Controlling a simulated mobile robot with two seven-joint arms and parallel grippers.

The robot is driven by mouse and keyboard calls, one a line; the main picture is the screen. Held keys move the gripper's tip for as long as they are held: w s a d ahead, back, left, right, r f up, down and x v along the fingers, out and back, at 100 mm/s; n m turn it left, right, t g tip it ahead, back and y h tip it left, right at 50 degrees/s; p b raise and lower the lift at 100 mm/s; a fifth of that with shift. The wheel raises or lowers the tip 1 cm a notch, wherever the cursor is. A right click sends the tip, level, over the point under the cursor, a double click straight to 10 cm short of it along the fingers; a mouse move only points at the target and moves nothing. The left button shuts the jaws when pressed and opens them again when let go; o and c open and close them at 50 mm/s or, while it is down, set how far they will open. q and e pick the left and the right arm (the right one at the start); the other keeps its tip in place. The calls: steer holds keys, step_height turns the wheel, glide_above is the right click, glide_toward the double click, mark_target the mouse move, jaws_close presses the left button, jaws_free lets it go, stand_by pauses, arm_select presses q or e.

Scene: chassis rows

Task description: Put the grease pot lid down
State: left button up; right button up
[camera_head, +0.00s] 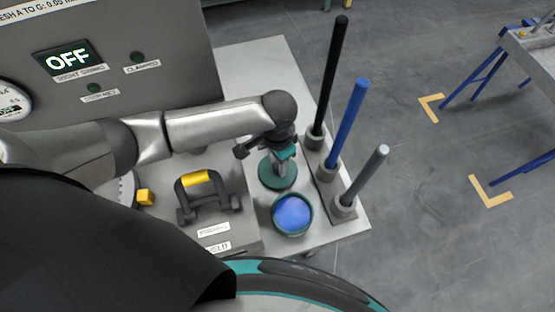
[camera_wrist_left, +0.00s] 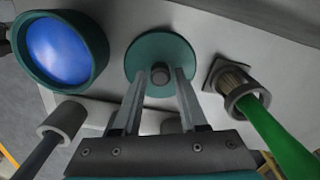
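The grease pot lid (camera_head: 277,176) is a flat teal disc with a small grey knob, lying level at the table top beside the pot. It also shows in the left wrist view (camera_wrist_left: 160,52). The grease pot (camera_head: 292,214) is a round teal pot, open on top, with blue grease inside; it also shows in the left wrist view (camera_wrist_left: 60,50). My left gripper (camera_head: 281,153) is right above the lid. In the left wrist view its fingers (camera_wrist_left: 161,74) stand on both sides of the knob with small gaps, so it looks open. My right gripper is out of view.
Black (camera_head: 331,75), blue (camera_head: 348,122) and grey (camera_head: 364,178) rods stand upright in sockets along the table's right edge, close to the lid and pot. A fixture with a yellow-gripped handle (camera_head: 197,180) is at left. A green rod (camera_wrist_left: 280,140) stands near the lid.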

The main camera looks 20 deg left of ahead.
mark_target(277, 166)
arm_select(q)
steer(key=shift+o, duration=1.1)
step_height(277, 166, up, 12)
steer(key=p, duration=0.2)
steer(key=shift+r+p, duration=0.15)
steer(key=shift+p, duration=0.25)
